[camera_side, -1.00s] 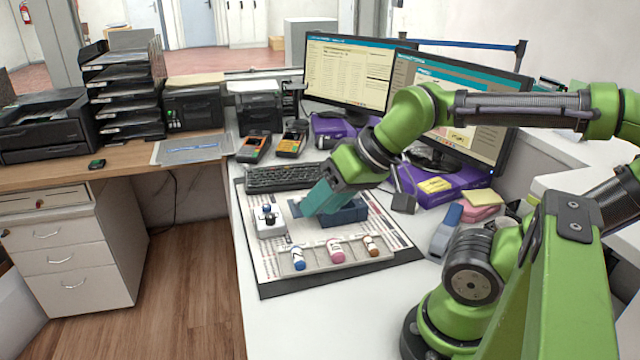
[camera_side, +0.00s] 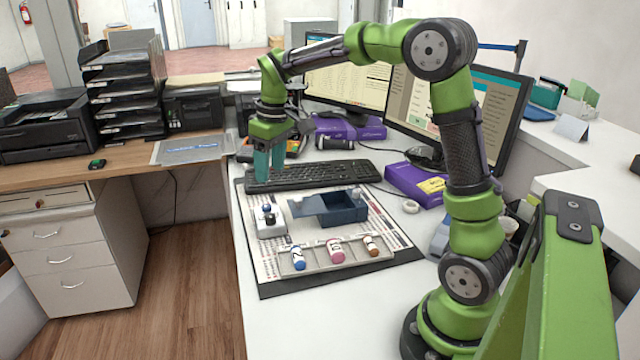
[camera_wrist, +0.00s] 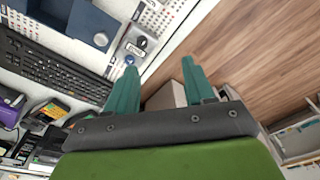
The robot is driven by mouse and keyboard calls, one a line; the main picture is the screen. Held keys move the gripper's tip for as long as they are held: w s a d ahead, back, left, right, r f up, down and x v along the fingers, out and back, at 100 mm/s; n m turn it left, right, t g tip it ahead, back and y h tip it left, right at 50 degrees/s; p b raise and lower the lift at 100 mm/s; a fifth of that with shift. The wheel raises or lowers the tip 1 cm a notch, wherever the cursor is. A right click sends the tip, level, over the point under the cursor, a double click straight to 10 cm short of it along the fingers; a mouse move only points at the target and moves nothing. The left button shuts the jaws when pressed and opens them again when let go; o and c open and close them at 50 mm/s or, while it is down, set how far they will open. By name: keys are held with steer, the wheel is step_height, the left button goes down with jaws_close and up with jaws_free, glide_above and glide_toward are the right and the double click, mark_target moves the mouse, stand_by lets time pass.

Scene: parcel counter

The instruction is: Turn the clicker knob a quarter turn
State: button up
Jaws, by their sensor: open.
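The clicker (camera_side: 271,222) is a small white block with a dark knob (camera_side: 269,218) and a blue part on top. It stands at the left edge of the printed mat, left of the blue box. It also shows in the wrist view as a pale block (camera_wrist: 137,44) near the mat's edge. My gripper (camera_side: 269,178) has teal fingers pointing down. It is open and empty, raised above and behind the clicker, near the keyboard's left end. In the wrist view the fingers (camera_wrist: 159,62) are wide apart, and the clicker lies beyond the left fingertip.
The open blue box (camera_side: 345,212) has a flat blue panel reaching left toward the clicker. A pale tray (camera_side: 318,262) with several small bottles lies in front. The keyboard (camera_side: 318,174) is behind. The mat's left edge is close to the counter edge, with floor beyond.

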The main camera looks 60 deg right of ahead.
mark_target(270, 215)
steer(key=w+d+n+g, duration=0.2)
steer(key=w+d+n, duration=0.2)
steer(key=w+n, duration=0.15)
steer(key=shift+n, duration=0.45)
steer(key=f, duration=1.1)
steer(key=s+f, duration=0.1)
steer(key=f, duration=0.4)
steer(key=shift+a+f, duration=0.1)
steer(key=shift+f, duration=0.15)
steer(key=shift+c, duration=0.3)
jaws_close()
